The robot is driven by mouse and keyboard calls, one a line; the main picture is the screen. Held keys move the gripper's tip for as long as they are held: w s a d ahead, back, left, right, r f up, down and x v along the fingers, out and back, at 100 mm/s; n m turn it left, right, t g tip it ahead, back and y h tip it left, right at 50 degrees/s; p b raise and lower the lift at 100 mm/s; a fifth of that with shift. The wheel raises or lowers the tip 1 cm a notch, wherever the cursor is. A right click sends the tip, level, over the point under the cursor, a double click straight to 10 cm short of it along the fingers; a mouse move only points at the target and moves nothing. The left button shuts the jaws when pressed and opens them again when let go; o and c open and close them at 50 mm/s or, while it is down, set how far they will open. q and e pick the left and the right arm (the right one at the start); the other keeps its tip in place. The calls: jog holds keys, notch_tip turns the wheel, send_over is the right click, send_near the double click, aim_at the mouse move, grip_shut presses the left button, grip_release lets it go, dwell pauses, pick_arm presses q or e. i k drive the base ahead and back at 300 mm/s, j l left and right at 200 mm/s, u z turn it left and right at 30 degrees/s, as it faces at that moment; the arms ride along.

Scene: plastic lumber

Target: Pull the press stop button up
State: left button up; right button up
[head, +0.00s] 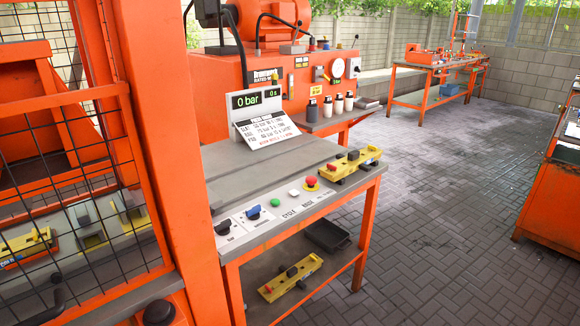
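A red mushroom-head button (311,181) on a yellow base stands on the front strip of the grey-topped control table (235,165). It is the rightmost of the row of controls and matches a stop button. Whether it is pressed in or raised is too small to tell. Neither of my grippers can be made out in the head view, and nothing is seen touching the button.
A yellow mould (353,165) lies just right of the button; another (290,278) is on the shelf below. An orange post (155,120) and mesh guard stand left. Paved floor (440,200) is clear at right.

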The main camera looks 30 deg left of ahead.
aim_at(311, 180)
jog(key=i+l+u, duration=0.15)
jog(key=i+u, duration=0.15)
jog(key=u, duration=0.15)
jog(key=i+l+u, duration=0.25)
jog(key=u, duration=0.2)
jog(key=i+l+u, duration=0.2)
jog(key=l+u, duration=0.15)
jog(key=u, duration=0.15)
jog(key=i+l+u, duration=0.15)
jog(key=l+u, duration=0.3)
jog(key=i+l+u, duration=0.1)
jog(key=l+u, duration=0.35)
